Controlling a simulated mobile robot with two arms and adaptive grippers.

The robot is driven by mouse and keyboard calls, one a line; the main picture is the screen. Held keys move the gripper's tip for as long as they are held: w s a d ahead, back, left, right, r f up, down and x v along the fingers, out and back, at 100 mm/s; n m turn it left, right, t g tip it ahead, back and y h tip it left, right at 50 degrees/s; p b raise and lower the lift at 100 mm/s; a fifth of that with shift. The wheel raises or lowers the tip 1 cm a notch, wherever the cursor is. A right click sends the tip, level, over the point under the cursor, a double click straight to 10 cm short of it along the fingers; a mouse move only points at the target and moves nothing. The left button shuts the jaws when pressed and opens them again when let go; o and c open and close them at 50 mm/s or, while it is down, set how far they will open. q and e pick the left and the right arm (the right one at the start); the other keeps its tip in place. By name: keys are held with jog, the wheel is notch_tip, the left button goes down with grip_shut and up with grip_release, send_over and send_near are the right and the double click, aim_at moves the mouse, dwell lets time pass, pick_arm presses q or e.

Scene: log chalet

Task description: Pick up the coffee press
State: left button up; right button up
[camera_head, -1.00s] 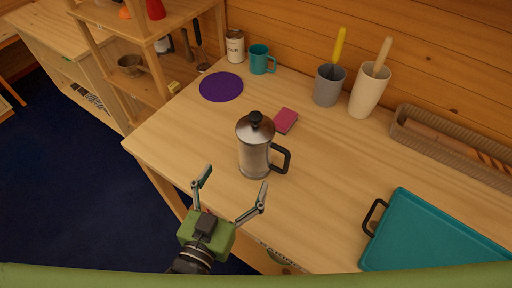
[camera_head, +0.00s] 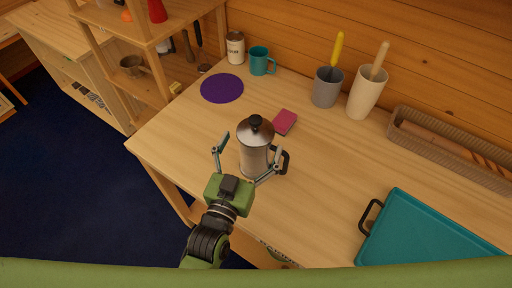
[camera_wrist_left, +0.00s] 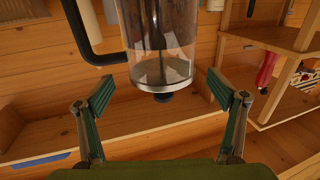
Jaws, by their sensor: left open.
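My left gripper (camera_head: 246,160) is open, with one finger on each side of the press in the head view. In the left wrist view the open fingers of the left gripper (camera_wrist_left: 162,92) are wide apart, with the press between and beyond them. Contact cannot be told. My right gripper is not in view.
A pink block (camera_head: 285,122) lies just behind the press, and a purple round mat (camera_head: 222,88) behind left. A teal tray (camera_head: 430,232) lies at right. A teal mug (camera_head: 259,62), a grey cup (camera_head: 326,90) and a long basket (camera_head: 450,148) line the wall.

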aim_at(255, 132)
pick_arm(q)
jog(key=p+x, duration=0.1)
jog(key=x, duration=0.3)
jog(key=shift+w+r, duration=0.1)
jog(key=shift+w, duration=0.15)
jog(key=shift+s+a, duration=0.1)
jog(key=shift+c, duration=0.4)
jog(key=c, duration=1.8)
jog(key=shift+r, duration=0.25)
jog(key=c, duration=0.3)
